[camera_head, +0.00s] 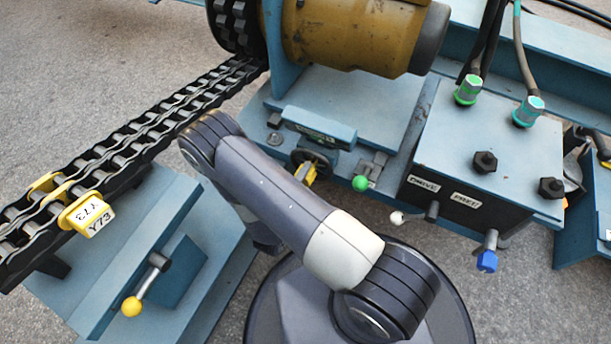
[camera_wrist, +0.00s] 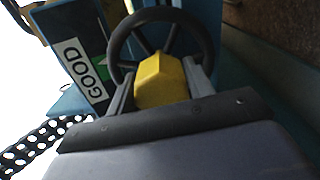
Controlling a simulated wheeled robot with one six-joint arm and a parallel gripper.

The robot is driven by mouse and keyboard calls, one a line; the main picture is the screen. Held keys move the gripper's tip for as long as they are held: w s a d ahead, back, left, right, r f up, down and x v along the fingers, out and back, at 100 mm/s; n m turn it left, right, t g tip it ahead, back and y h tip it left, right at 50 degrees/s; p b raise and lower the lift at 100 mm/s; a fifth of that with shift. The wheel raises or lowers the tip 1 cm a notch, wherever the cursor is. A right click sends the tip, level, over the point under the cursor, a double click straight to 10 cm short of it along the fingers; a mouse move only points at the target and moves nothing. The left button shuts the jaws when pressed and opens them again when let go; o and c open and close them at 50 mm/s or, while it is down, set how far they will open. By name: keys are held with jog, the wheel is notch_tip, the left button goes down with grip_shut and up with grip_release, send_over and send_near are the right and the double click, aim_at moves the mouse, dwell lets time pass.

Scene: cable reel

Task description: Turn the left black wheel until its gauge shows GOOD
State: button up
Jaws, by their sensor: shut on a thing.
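The black wheel (camera_head: 318,160) stands upright below a blue housing in the head view, partly behind my arm. In the wrist view its rim and spokes (camera_wrist: 160,14) fill the top middle. A yellow block (camera_wrist: 160,84) sits in front of the wheel's centre. My gripper (camera_wrist: 158,72) has a finger on each side of this block and is shut on it. In the wrist view, a white label reading GOOD (camera_wrist: 82,72) stands left of the wheel, with a green patch beside it. In the head view my arm hides most of the gripper.
A green ball-topped lever (camera_head: 360,183) is close to the right of the wheel. A control box (camera_head: 440,170) with knobs and cables stands further right. A chain (camera_head: 150,135) with a yellow Y73 tag and a yellow-knobbed lever (camera_head: 132,305) are at left.

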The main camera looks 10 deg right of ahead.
jog(key=o, duration=1.3)
jog(key=shift+o, duration=0.2)
jog(key=p+v, duration=0.2)
jog(key=v, duration=0.8)
jog(key=shift+s+a+p, duration=0.3)
jog(key=shift+p, duration=0.05)
jog(key=shift+b+x, duration=1.35)
jog(key=shift+x, duration=4.1)
jog(key=shift+s+a, duration=0.1)
